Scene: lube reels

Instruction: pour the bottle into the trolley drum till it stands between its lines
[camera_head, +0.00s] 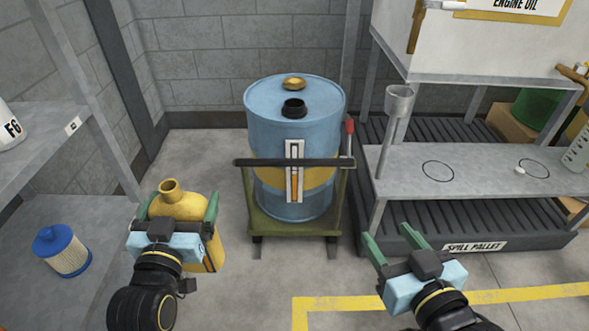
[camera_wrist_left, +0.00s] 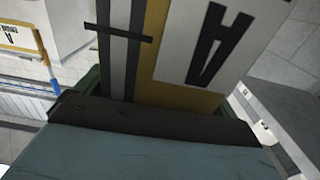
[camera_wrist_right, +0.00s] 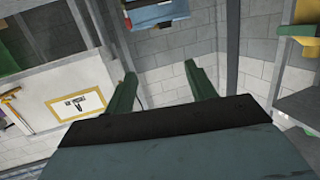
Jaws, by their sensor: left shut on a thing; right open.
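A yellow bottle (camera_head: 184,208) with an open neck stands upright in my left gripper (camera_head: 180,212), which is shut on it, left of the drum. In the left wrist view the bottle's side (camera_wrist_left: 205,50) shows a white label with a black letter A. The blue trolley drum (camera_head: 268,125) with a yellow band stands on a green trolley (camera_head: 290,226). Its black filler opening (camera_head: 294,108) is open, and a brass cap (camera_head: 294,83) lies on its top. A sight gauge (camera_head: 294,172) on its front shows an orange column. My right gripper (camera_head: 395,246) is open and empty, right of the trolley.
A grey bench (camera_head: 460,165) with circle marks and a funnel-like cup (camera_head: 399,99) stands at the right above a spill pallet (camera_head: 475,246). A blue-topped filter (camera_head: 62,250) stands on the left shelf. The floor before the trolley is clear.

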